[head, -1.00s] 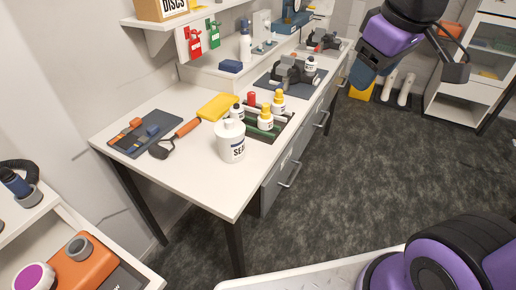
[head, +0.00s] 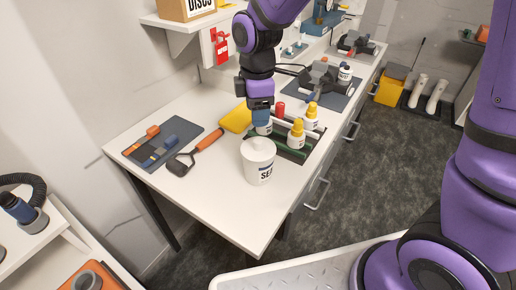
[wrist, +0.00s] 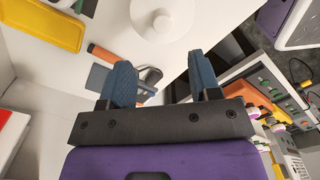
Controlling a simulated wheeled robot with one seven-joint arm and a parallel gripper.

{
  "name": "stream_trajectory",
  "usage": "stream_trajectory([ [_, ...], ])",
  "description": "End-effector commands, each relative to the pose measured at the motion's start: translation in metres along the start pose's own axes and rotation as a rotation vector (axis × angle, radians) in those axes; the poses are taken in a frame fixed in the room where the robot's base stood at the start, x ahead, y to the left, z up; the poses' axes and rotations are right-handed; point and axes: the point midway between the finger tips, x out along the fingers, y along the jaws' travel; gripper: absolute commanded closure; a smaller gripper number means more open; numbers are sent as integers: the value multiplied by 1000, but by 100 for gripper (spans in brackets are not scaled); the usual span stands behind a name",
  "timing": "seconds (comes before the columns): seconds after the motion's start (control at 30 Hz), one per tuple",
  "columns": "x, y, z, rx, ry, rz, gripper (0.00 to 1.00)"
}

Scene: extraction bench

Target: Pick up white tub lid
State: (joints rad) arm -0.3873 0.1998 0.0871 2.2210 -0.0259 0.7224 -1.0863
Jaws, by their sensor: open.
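The white tub (head: 258,170) stands upright on the bench near its front edge. Its white lid (head: 258,147), round with a small knob on top, sits on the tub. In the wrist view the lid (wrist: 163,18) lies at the top of the picture, ahead of the fingertips. My gripper (head: 262,116) hangs over the bench just behind the tub, above the bottle rack. In the wrist view its two blue fingers (wrist: 160,72) are apart with nothing between them. The lid is apart from the fingers.
A rack (head: 292,156) with yellow-capped bottles (head: 297,133) stands right beside the tub. A yellow case (head: 236,118), an orange-handled roller (head: 195,153) and a dark tool mat (head: 151,158) lie to the left. The bench front by the tub is clear.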

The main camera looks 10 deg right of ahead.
Motion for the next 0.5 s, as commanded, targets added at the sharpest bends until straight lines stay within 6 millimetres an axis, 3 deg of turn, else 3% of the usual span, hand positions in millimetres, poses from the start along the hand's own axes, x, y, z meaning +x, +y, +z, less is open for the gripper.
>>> stream_trajectory([
  [0.2, 33, -1, 1, 2, -2, -3, 43],
  [0.5, 54, -1, 0, 2, -1, -1, 43],
])
